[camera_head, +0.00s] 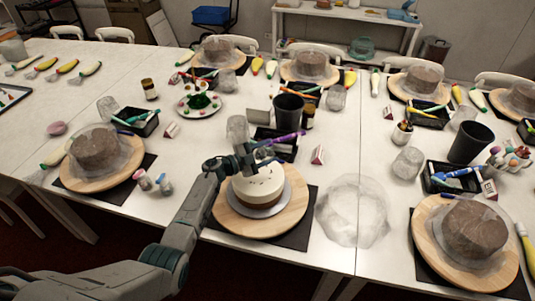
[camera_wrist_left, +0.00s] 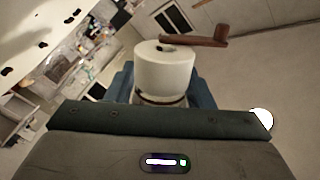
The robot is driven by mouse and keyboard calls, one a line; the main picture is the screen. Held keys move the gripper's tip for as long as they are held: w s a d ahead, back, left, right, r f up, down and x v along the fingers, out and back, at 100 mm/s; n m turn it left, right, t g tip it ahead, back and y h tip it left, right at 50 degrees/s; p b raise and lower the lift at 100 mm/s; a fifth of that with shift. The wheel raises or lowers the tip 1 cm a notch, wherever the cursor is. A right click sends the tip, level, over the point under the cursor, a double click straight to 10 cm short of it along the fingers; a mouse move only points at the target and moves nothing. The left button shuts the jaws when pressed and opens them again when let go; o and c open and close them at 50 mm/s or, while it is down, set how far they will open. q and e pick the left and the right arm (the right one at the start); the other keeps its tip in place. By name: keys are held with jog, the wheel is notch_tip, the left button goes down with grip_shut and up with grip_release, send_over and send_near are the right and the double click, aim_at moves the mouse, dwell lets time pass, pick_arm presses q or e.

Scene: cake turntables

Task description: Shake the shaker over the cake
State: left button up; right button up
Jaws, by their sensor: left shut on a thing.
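The white cake (camera_head: 258,188) with a brown lower band stands on a silver board on a round wooden turntable (camera_head: 285,220). Dark specks show on its top. My left gripper (camera_head: 246,160) is over the cake's back left part. In the left wrist view, the blue fingers are shut on the shaker (camera_wrist_left: 165,72), a white cylinder with a brown crank handle on top. In the head view the gripper largely hides the shaker. My right gripper is not in view.
A black tray (camera_head: 275,146) with a purple tool and a dark cup (camera_head: 288,110) stand behind the cake. Crumpled clear film (camera_head: 352,212) lies to the right. Covered brown cakes (camera_head: 95,150) (camera_head: 473,230) stand on other turntables at both sides.

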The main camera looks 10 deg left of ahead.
aim_at(256, 157)
pick_arm(q)
jog(key=shift+s+a+f+m+b, duration=0.15)
jog(key=shift+a+f+m+b, duration=0.3)
jog(key=shift+f+m, duration=0.1)
jog(key=shift+s+a+f+m+b, duration=0.1)
jog(key=shift+a+m+b, duration=0.2)
jog(key=shift+m, duration=0.15)
jog(key=shift+a, duration=0.15)
jog(key=shift+s+a+r+p, duration=0.15)
jog(key=shift+s+r+p, duration=0.2)
jog(key=shift+s+p, duration=0.1)
jog(key=shift+s+a, duration=0.2)
jog(key=shift+s, duration=0.2)
jog(key=shift+w+r+n+p, duration=0.15)
jog(key=shift+n+p, duration=0.15)
jog(key=shift+p, duration=0.45)
jog(key=shift+a, duration=0.1)
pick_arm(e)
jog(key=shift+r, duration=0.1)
